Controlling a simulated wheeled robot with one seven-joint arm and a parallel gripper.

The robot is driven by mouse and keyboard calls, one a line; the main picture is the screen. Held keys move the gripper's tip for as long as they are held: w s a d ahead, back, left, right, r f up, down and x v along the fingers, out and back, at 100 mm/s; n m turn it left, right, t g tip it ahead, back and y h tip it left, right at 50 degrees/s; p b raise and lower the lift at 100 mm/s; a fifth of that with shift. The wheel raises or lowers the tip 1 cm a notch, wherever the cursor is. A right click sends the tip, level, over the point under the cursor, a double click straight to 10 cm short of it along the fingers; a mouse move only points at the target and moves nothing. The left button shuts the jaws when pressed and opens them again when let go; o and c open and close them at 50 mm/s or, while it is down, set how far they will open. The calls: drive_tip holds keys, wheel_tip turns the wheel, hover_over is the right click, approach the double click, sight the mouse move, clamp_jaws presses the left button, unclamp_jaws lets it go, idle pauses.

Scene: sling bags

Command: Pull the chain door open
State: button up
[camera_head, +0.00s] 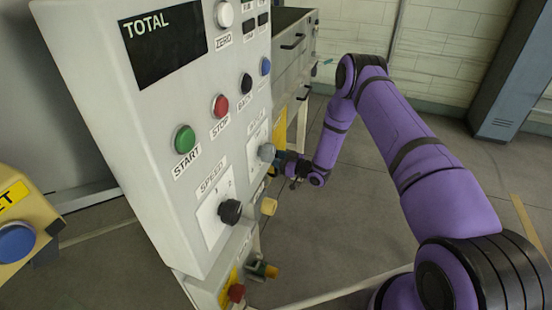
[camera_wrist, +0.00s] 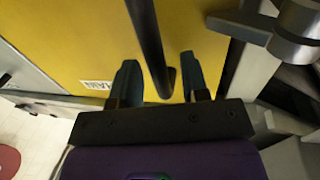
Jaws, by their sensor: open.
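The yellow chain door (camera_wrist: 85,40) fills much of the wrist view, with a white label (camera_wrist: 96,85) that is partly covered by a finger. A long black bar handle (camera_wrist: 147,35) runs down the door. My gripper (camera_wrist: 157,63) is open, with one dark finger on each side of the handle's lower end; neither finger visibly touches it. In the head view a yellow panel (camera_head: 279,128) shows beyond the control cabinet, and my gripper (camera_head: 283,162) is near its lower part, partly hidden by the cabinet's knobs.
The tall grey control cabinet (camera_head: 150,110) with buttons and knobs stands close, left of my arm. A metal latch or knob (camera_wrist: 290,30) sticks out at the wrist view's upper right. A grey-blue locker (camera_head: 515,75) stands at the far right. Grey floor (camera_head: 330,225) is open below my arm.

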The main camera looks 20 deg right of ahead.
drive_tip(key=shift+w+a, duration=0.25)
drive_tip(key=shift+w, duration=0.05)
drive_tip(key=shift+c, duration=0.2)
clamp_jaws()
